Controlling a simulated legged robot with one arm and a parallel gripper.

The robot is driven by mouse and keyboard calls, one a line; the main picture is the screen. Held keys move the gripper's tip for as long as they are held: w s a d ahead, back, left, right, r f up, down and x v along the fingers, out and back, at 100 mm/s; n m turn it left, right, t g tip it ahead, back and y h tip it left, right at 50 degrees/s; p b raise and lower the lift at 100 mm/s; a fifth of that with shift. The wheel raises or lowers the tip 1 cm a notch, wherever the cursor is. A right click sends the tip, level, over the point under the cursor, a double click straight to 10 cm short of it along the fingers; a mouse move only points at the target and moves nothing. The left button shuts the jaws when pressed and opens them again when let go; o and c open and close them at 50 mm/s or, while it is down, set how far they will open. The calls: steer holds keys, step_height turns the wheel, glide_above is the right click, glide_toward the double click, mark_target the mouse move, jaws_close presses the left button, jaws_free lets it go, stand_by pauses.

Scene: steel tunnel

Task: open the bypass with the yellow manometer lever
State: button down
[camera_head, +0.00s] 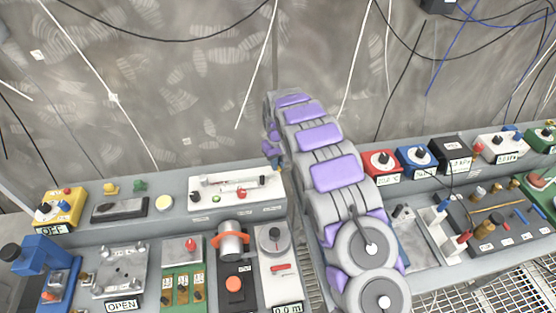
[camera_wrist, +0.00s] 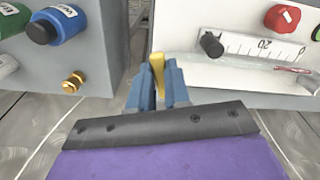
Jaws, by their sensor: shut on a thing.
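The yellow lever (camera_wrist: 157,62) stands between the blue fingertips of my gripper (camera_wrist: 158,88) in the wrist view. My gripper is shut on it. The lever sits at the left edge of a white manometer panel (camera_wrist: 185,72) with a clear tube and a printed scale. The panel carries a black knob (camera_wrist: 211,45) and a red knob (camera_wrist: 282,18). In the head view my gripper (camera_head: 276,164) is at the right end of the white panel (camera_head: 220,203). My arm hides part of that area, and I cannot make out the lever there.
In the wrist view, a grey block with a blue valve (camera_wrist: 58,25) and a brass fitting (camera_wrist: 73,82) stands left, across a gap. In the head view, red (camera_head: 381,164) and blue (camera_head: 416,160) boxes stand right of my arm. A orange-ringed cylinder (camera_head: 231,241) stands below the panel.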

mark_target(275, 177)
steer(key=shift+s+a+m+p, duration=0.1)
steer(key=shift+a+m+p, duration=0.1)
steer(key=shift+m, duration=0.6)
steer(key=shift+s+a+m+p, duration=0.1)
steer(key=shift+a+m, duration=0.05)
steer(key=shift+m, duration=0.65)
steer(key=shift+f, duration=0.1)
steer(key=c, duration=1.1)
jaws_free()
steer(key=shift+a, duration=0.1)
step_height(275, 177, up, 17)
steer(key=shift+r+p, duration=0.2)
steer(key=shift+p, duration=0.35)
